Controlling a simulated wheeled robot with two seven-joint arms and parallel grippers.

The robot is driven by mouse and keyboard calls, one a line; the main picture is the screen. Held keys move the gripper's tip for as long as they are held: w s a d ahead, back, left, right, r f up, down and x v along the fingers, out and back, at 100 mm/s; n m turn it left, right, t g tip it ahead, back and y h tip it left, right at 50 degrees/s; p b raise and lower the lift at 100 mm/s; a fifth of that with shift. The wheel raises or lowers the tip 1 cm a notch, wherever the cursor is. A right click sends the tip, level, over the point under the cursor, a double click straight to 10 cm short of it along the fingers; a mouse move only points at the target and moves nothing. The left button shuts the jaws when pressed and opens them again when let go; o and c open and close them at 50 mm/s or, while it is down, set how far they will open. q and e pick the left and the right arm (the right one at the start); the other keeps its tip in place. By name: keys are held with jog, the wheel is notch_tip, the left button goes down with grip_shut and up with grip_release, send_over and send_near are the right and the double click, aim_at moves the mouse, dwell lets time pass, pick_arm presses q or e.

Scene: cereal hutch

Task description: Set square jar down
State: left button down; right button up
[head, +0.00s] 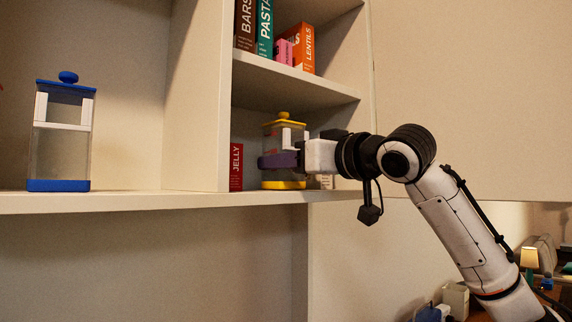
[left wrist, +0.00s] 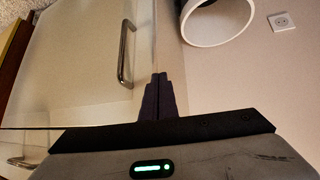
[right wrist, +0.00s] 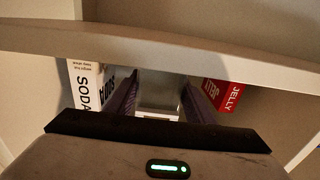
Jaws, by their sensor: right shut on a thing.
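A clear jar with a yellow lid and yellow base (head: 284,185) is upright in the right-hand lower compartment of the hutch. My right gripper (head: 280,161) is shut on its middle from the right side. The base is at or very close to the shelf board; I cannot tell if it touches. In the right wrist view, my right gripper's fingers (right wrist: 161,96) stand apart around a pale part of the jar (right wrist: 158,112), mostly hidden. A clear square jar with blue lid and base (head: 60,150) stands on the left shelf. My left gripper (left wrist: 156,80) is shut and empty.
A red JELLY box (head: 236,167) stands left of the held jar, and a white SODA box (right wrist: 88,85) is on its other side. An upright divider (head: 197,100) separates the compartments. Boxes including LENTILS (head: 304,48) stand on the shelf above. A cabinet handle (left wrist: 126,52) is near my left gripper.

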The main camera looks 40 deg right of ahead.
jog(key=o, duration=0.7)
jog(key=shift+f, duration=0.2)
jog(key=o, duration=0.4)
jog(key=shift+r, duration=0.1)
jog(key=shift+o, duration=0.2)
jog(key=shift+r, duration=0.1)
jog(key=s+b, duration=0.2)
jog(key=s, duration=1)
jog(key=shift+d, duration=0.45)
